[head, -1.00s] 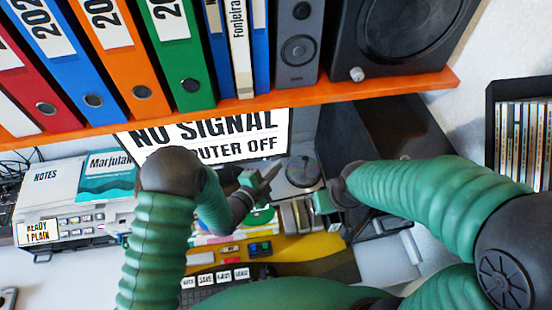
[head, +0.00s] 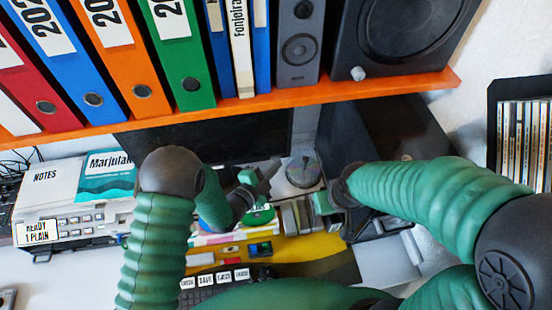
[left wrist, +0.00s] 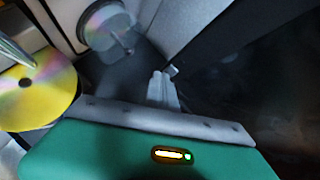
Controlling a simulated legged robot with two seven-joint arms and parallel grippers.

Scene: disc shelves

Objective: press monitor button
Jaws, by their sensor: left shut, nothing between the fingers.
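The monitor (head: 250,135) stands under the orange shelf. Its screen is dark, and its upper part is hidden by the shelf. My left gripper (head: 268,176) is shut and empty in front of the monitor's lower right part. In the left wrist view its closed fingers (left wrist: 165,88) point toward a dark panel edge; I cannot tell whether they touch it. I cannot make out the monitor button. My right gripper (head: 322,202) is to the right of the left one, partly hidden by its own arm, and its fingers are too unclear to read.
The orange shelf (head: 225,112) with binders and speakers hangs above. A spindle of discs (head: 303,171) stands right of my left gripper. A yellow disc (left wrist: 38,88) lies at the left in the wrist view. A printer (head: 75,215) is at the left, a keyboard (head: 215,282) in front.

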